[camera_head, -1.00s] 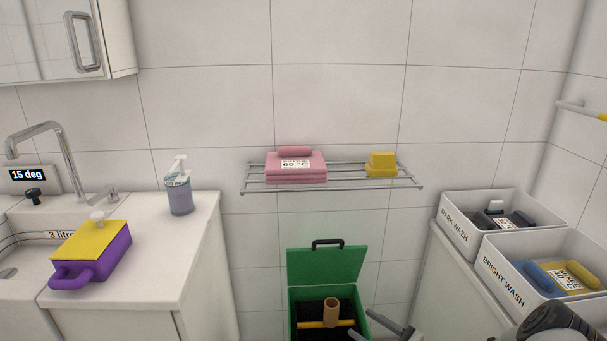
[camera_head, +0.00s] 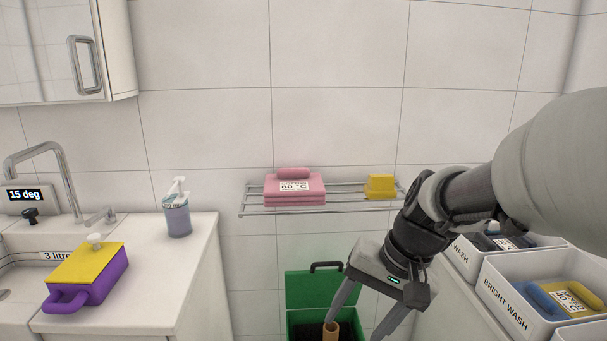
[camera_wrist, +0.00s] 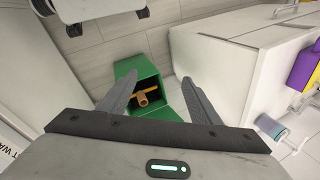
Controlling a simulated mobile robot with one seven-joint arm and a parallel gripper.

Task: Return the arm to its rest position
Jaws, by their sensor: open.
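My gripper (camera_head: 362,318) is in the head view at lower centre right, pointing down over the open green bin (camera_head: 312,285). Its two fingers are spread apart with nothing between them. In the wrist view the fingers of my gripper (camera_wrist: 157,100) frame the green bin (camera_wrist: 125,72) below. A brown cardboard tube (camera_head: 331,331) stands in the bin, partly cut off by the frame edge. The wrist view shows the tube (camera_wrist: 140,100) and a yellow item (camera_wrist: 152,93) lying inside the bin. My arm covers part of the right side of the head view.
A wire shelf (camera_head: 255,210) holds folded pink towels (camera_head: 295,195) and a yellow block (camera_head: 380,186). The bright wash box (camera_head: 510,305) stands at right. At left, a counter (camera_head: 200,245) bears a soap bottle (camera_head: 177,215) and a purple and yellow container (camera_head: 90,285).

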